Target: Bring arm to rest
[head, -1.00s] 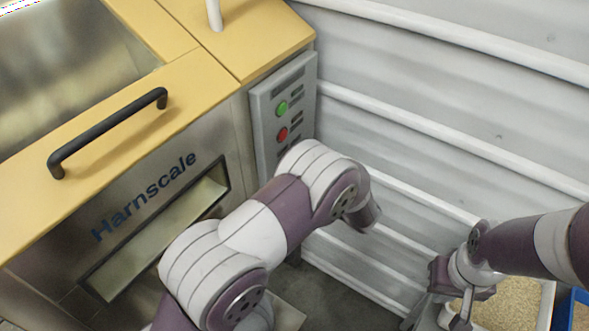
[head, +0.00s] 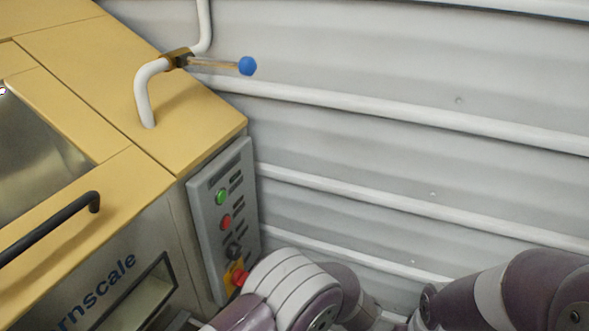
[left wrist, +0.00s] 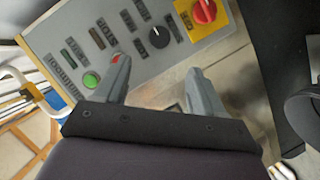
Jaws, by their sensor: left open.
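My left gripper (left wrist: 158,70) is open in the left wrist view, with nothing between its fingers. It is in front of the grey control panel (left wrist: 65,28). The panel carries a green button (left wrist: 91,80), a black knob (left wrist: 159,37) and a red switch (left wrist: 205,11) on a yellow plate. A red button is mostly hidden behind the left finger. In the head view, the same panel (head: 209,245) is on the machine's side. My left arm is at the bottom centre there, its gripper not visible. My right arm is at the lower right, its gripper out of view.
The yellow-topped steel machine (head: 110,80) with a black handle (head: 50,228) fills the left. A white pipe (head: 146,95) with a blue-knobbed lever (head: 247,66) rises from its top. A ribbed grey wall (head: 400,90) stands behind my arms.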

